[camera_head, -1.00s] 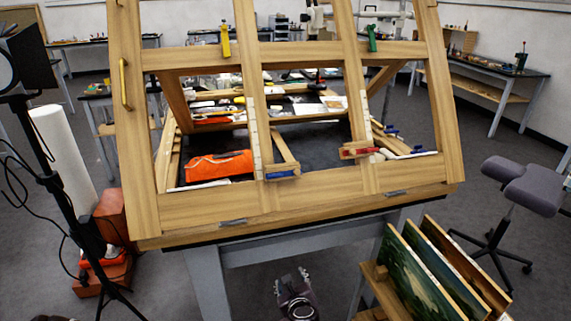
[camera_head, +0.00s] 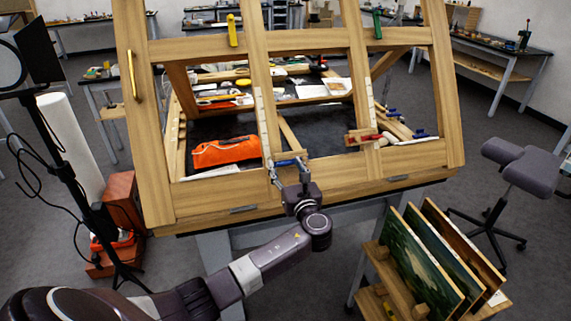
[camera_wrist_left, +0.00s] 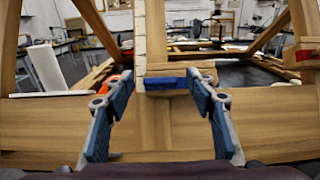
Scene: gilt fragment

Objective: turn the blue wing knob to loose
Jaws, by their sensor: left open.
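The blue wing knob (camera_head: 287,158) sits on a wooden block at the lower rail of the big tilted wooden frame (camera_head: 330,178), by the foot of a middle upright. In the left wrist view the knob (camera_wrist_left: 166,83) shows as a blue horizontal bar between the fingertips. My left gripper (camera_head: 286,166) is open and reaches up to the knob from the front and below. My right gripper is out of view.
A red knob (camera_head: 362,136) sits on the frame to the right. Yellow (camera_head: 232,30) and green (camera_head: 377,24) ones are on the top rail. An orange bag (camera_head: 226,151) lies behind the frame. Paintings (camera_head: 420,265) stand in a rack at the lower right, a lamp stand (camera_head: 92,205) at left.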

